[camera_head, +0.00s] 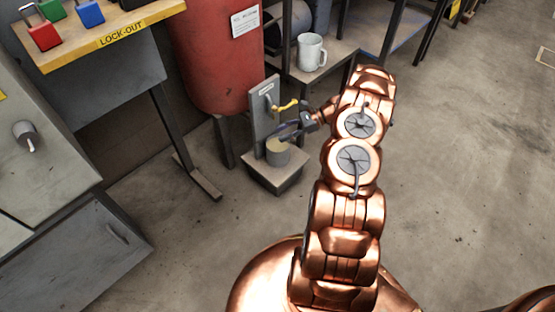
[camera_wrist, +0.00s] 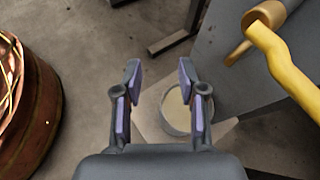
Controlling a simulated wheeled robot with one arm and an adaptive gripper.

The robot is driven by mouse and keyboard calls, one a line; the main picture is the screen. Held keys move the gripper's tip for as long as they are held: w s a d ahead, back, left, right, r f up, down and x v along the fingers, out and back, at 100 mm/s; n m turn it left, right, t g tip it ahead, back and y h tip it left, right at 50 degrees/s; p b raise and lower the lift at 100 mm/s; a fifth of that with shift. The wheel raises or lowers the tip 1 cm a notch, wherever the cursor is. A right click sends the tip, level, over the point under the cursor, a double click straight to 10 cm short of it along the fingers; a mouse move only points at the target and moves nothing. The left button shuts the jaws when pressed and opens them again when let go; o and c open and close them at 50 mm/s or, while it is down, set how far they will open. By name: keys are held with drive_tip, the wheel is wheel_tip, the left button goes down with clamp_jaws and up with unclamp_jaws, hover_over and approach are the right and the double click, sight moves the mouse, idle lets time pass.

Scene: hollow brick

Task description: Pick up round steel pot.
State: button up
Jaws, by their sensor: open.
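The round steel pot (camera_head: 278,153) is a small grey cylinder standing upright on the base of a grey tap stand, in the middle of the head view. In the wrist view the pot (camera_wrist: 175,112) shows its round rim and a beige inside. The right finger hides part of its right side. My gripper (camera_head: 287,131) is just above the pot in the head view, close to the stand. In the wrist view my gripper (camera_wrist: 160,76) is open, with nothing between its fingers. The pot appears beyond the fingers, towards the right one.
The stand's upright plate (camera_head: 263,107) rises behind the pot. A tap with a yellow lever (camera_head: 286,105) projects from it, and the lever (camera_wrist: 285,70) fills the wrist view's upper right. A red tank (camera_head: 215,50) stands behind. A white mug (camera_head: 311,52) sits on a shelf. Floor at right is clear.

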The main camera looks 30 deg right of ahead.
sight(273, 153)
drive_tip(key=s+d+f+m+t+b, duration=0.25)
drive_tip(key=d+f, duration=0.25)
drive_tip(key=f, duration=0.5)
drive_tip(key=shift+g, duration=0.25)
drive_tip(key=shift+w+b+x, duration=0.1)
drive_tip(key=shift+b+x, duration=0.4)
drive_tip(key=shift+x, duration=1.6)
drive_tip(key=shift+w+b+x, duration=0.15)
drive_tip(key=shift+b+x, duration=0.35)
drive_tip(key=shift+x, duration=1.55)
drive_tip(key=shift+r, duration=0.25)
drive_tip(key=shift+c, duration=0.2)
clamp_jaws()
